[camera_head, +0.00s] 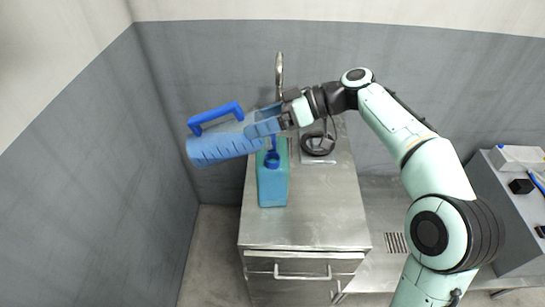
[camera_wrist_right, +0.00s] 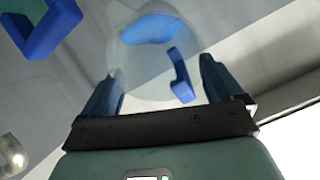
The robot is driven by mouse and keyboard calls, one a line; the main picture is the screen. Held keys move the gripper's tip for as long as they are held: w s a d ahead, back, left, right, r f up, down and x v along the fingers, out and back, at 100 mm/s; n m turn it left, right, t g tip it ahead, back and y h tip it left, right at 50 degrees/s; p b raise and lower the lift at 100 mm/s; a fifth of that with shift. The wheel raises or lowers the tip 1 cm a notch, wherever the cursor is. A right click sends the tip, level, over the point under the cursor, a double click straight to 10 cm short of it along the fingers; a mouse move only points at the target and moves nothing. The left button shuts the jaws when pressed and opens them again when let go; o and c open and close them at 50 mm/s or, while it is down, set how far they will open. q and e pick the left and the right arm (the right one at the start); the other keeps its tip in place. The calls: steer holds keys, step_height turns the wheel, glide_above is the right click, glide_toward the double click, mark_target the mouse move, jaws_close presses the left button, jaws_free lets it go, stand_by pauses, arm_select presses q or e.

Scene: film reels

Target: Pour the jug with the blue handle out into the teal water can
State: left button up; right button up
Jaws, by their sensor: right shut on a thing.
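The translucent blue jug (camera_head: 222,146) with the bright blue handle (camera_head: 215,118) is tipped almost onto its side above the counter's left edge. Its handle is uppermost and its right end is near the teal water can. My right gripper (camera_head: 287,114) is shut on the jug at that right end. In the right wrist view the jug (camera_wrist_right: 130,58) is cloudy and close, beyond the fingers (camera_wrist_right: 158,90). The teal water can (camera_head: 272,187) stands upright on the counter, with a blue ring on top. A narrow blue strip shows above the ring; I cannot tell whether it is liquid. My left gripper is out of view.
The steel counter (camera_head: 305,220) has free room in front and right of the can. A tap (camera_head: 279,68) stands behind it. A dark coiled thing (camera_head: 318,146) lies to the can's right. Grey walls close off the left and back. A side table (camera_head: 500,205) with small items is far right.

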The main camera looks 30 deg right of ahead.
steer(key=shift+r, duration=0.1)
steer(key=shift+s+d+t+y+b, duration=0.15)
steer(key=shift+d+t+y+b, duration=0.25)
steer(key=shift+b, duration=0.8)
steer(key=shift+a, duration=0.15)
steer(key=shift+f+b, duration=0.2)
steer(key=shift+b, duration=0.25)
steer(key=shift+s+d+y+b, duration=0.1)
steer(key=shift+d+y+b, duration=0.2)
steer(key=shift+y+b, duration=0.35)
